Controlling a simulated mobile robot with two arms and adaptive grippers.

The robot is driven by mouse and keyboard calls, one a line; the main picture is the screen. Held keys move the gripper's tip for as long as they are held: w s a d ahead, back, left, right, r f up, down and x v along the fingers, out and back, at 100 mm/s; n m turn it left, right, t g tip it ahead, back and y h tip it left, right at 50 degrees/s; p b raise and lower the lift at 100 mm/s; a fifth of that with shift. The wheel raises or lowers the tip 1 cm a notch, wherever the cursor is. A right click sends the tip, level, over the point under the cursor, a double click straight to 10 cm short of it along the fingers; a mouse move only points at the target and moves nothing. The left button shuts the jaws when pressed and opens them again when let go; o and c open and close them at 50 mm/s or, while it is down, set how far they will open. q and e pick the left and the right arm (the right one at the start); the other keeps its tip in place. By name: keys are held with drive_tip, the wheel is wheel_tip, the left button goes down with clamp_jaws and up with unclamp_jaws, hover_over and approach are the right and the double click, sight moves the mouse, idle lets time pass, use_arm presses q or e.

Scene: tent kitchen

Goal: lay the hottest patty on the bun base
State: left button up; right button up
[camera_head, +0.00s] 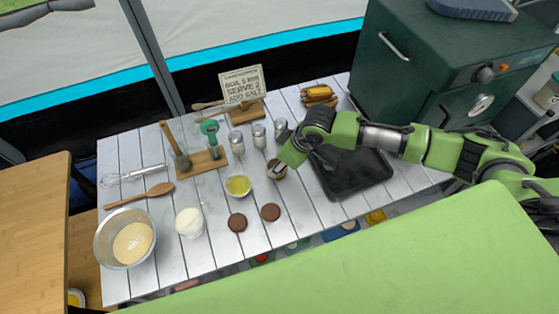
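Two dark brown patties lie side by side on the white slatted table, a left patty (237,222) and a right patty (270,212). No visible sign tells which patty is hottest. My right gripper (282,169) reaches in from the right, low over the table. Its fingertips are at a small round brown item (275,172), partly hidden by them. I cannot tell whether this is a patty or the bun base, or whether the fingers grip it. No bun base is clearly recognisable elsewhere. My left gripper is out of view.
A black tray (352,176) lies under my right arm. A bowl of yellow liquid (238,186), a white tub (189,222), a batter bowl (125,238) and several shakers stand around. A green cooker (440,75) blocks the back right. Table around the patties is clear.

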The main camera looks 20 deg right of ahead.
drive_tip(key=shift+f, duration=0.15)
drive_tip(key=o, duration=1)
drive_tip(key=shift+o, duration=0.2)
drive_tip(key=b+v, duration=0.1)
drive_tip(key=v, duration=1.1)
drive_tip(key=shift+r, duration=0.2)
drive_tip(key=shift+f, duration=0.1)
